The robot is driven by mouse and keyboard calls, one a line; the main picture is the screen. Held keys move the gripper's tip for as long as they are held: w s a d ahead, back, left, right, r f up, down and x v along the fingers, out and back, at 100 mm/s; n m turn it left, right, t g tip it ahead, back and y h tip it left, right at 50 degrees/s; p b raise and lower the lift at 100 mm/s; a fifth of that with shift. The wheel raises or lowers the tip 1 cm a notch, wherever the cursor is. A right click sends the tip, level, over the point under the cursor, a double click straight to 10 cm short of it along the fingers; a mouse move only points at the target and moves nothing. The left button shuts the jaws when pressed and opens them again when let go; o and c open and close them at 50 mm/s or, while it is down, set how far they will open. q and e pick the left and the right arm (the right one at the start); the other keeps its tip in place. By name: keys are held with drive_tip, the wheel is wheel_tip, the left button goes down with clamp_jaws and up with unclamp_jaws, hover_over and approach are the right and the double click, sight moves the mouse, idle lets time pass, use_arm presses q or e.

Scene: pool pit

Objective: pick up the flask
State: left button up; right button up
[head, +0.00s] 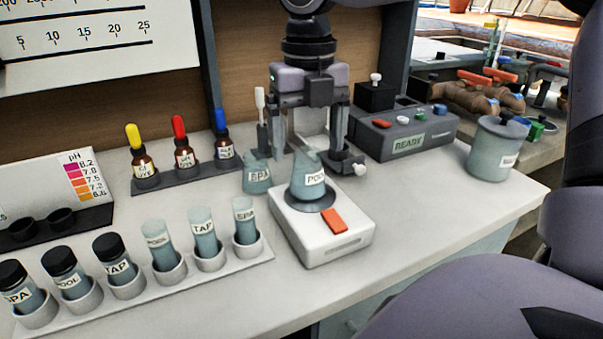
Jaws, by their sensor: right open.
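A grey-blue conical flask labelled POOL (308,178) stands upright on a white stirrer-like device (318,247) with an orange-red button. A second flask labelled SPA (257,176) stands on the counter just left and behind it. My right gripper (308,148) points down from the top, its two fingers apart. It is at the neck of the POOL flask or just behind it; I cannot tell whether the neck is between the fingers. It holds nothing that I can see. My left gripper is not in view.
A white rack (90,318) of several labelled vials lies at front left. Dropper bottles stand on a dark strip (190,180) behind. A grey box reading READY (408,143) and a lidded jar (494,155) stand right. The counter right of the white device is clear.

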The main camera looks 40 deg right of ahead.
sight(308, 165)
wheel_tip(308, 165, down, 4)
drive_tip(key=shift+s, duration=0.1)
drive_tip(key=shift+f, duration=0.6)
drive_tip(key=shift+c, duration=1.2)
drive_tip(key=c, duration=1)
drive_tip(key=shift+r, duration=0.15)
use_arm(q)
drive_tip(key=p, duration=0.1)
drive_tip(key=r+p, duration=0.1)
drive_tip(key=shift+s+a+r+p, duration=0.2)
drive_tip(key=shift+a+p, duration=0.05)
drive_tip(key=shift+p, duration=0.05)
use_arm(e)
wheel_tip(308, 165, up, 20)
drive_tip(key=shift+f, duration=0.1)
